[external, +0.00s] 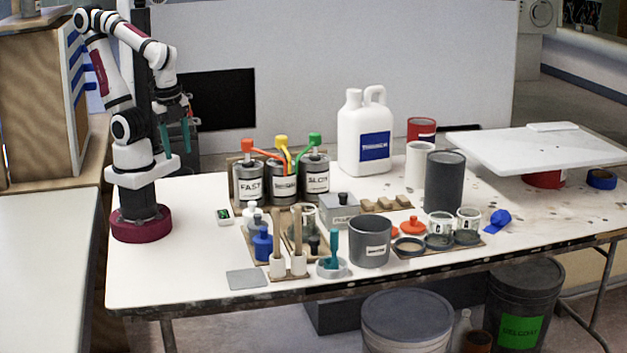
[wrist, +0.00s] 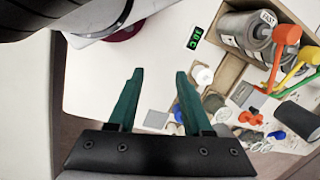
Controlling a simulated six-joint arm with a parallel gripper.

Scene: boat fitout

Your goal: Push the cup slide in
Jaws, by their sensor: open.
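My gripper (external: 175,142) hangs in the air above the left end of the table, fingers pointing down. Its two teal fingers are apart with nothing between them, as the wrist view also shows (wrist: 160,76). No part is clearly recognizable as a cup slide. A low brown board (external: 413,254) at the front right holds dark round pieces. Two small pale cups, a left one (external: 440,223) and a right one (external: 467,219), stand at its back edge. The gripper is far to the left of them and touches nothing.
Pump cans (external: 248,186) with coloured heads stand mid-table in a wooden holder. A grey plate (external: 247,279) lies at the front left. The left table end is mostly clear.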

